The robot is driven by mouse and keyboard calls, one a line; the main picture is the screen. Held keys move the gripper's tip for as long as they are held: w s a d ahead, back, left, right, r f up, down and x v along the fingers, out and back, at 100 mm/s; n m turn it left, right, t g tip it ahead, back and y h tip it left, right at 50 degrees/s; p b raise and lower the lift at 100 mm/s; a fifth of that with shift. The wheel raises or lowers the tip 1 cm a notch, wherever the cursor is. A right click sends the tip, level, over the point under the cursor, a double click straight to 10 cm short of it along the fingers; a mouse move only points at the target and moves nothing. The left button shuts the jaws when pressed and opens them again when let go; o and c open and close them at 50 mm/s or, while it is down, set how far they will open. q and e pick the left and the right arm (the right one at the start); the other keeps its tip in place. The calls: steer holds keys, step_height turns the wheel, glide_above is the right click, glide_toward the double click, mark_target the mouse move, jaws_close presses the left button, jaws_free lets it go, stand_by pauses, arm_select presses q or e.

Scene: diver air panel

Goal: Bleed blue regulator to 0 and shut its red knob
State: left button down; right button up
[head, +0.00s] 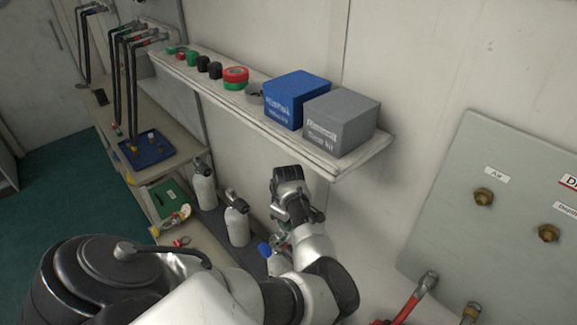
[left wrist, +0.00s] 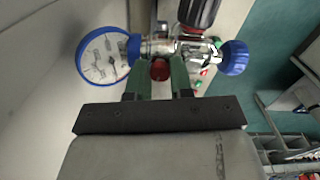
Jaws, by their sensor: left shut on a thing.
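The blue regulator shows in the left wrist view, with a blue-rimmed gauge (left wrist: 108,55) at left and a blue knob (left wrist: 233,57) at right. The gauge's reading is too small to tell. A red knob (left wrist: 160,69) sits between them, below the metal body. My left gripper (left wrist: 160,82) is shut on the red knob, its greenish fingers on either side. In the head view a blue part (head: 264,249) of the regulator shows beside my left arm; my arm hides most of the rest. My right gripper is not in view.
A wall shelf (head: 320,158) holds a blue box (head: 297,99), a grey box (head: 341,122) and several small caps and rolls. White bottles (head: 237,224) stand below it. A grey panel (head: 505,150) with brass fittings is at right. A bench with a blue tray (head: 150,150) is at left.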

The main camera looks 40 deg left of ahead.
arm_select(q)
steer(key=n, duration=0.2)
steer(key=shift+r+n, duration=0.1)
steer(key=shift+n, duration=0.3)
steer(key=shift+n+p, duration=0.3)
steer(key=shift+n, duration=1.5)
steer(key=c, duration=1)
jaws_free()
step_height(320, 180, up, 11)
steer(key=b, duration=0.3)
